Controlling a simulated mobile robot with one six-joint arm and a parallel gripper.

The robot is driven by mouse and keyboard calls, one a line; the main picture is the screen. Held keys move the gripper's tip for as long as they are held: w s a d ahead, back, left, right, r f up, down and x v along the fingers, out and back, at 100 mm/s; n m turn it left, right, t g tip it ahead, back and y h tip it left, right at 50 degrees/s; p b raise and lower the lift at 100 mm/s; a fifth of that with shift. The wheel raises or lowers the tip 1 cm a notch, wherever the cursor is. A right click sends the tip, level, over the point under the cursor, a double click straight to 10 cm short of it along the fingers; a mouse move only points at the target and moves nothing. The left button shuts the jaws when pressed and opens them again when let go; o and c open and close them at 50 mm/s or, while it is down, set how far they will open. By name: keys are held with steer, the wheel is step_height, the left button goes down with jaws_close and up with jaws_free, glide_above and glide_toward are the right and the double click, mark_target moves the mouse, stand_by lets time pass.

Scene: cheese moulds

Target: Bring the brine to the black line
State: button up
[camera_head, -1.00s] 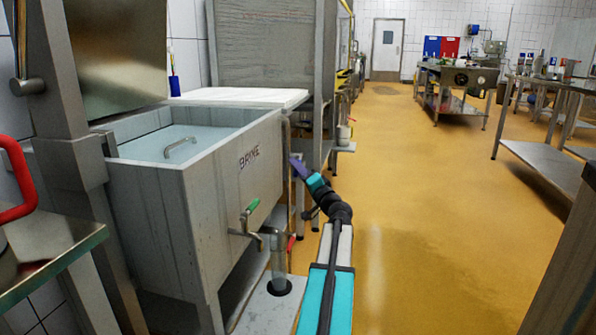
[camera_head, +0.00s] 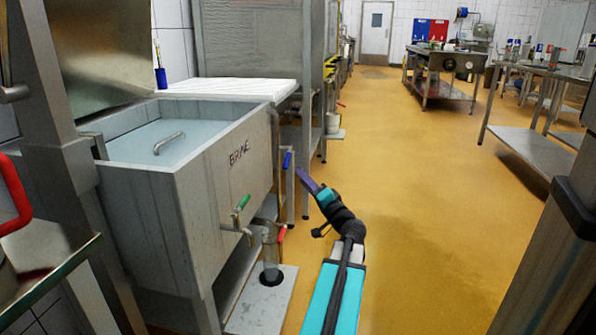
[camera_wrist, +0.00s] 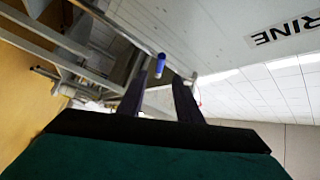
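The grey brine tank (camera_head: 205,190) stands at left, lettered BRINE, with pale blue brine (camera_head: 165,142) inside. I cannot make out a black line in it. A green-handled valve (camera_head: 241,203) is on its front wall. A blue handle (camera_head: 287,160) is on a pipe at its right end, and a red handle (camera_head: 282,233) is lower down. My gripper (camera_head: 301,174) is just right of the blue handle in the head view. In the wrist view my gripper (camera_wrist: 160,82) is open and empty, with the blue handle (camera_wrist: 160,65) beyond the gap between its fingertips.
A white ribbed board (camera_head: 230,88) lies behind the tank. A clear tube (camera_head: 269,255) stands on a low plate below the valves. Steel posts and frames crowd the tank's right end. A steel table (camera_head: 525,150) stands at right. The yellow floor (camera_head: 420,190) between is clear.

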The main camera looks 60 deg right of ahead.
steer(key=shift+v, duration=1.4)
steer(key=shift+p, duration=0.35)
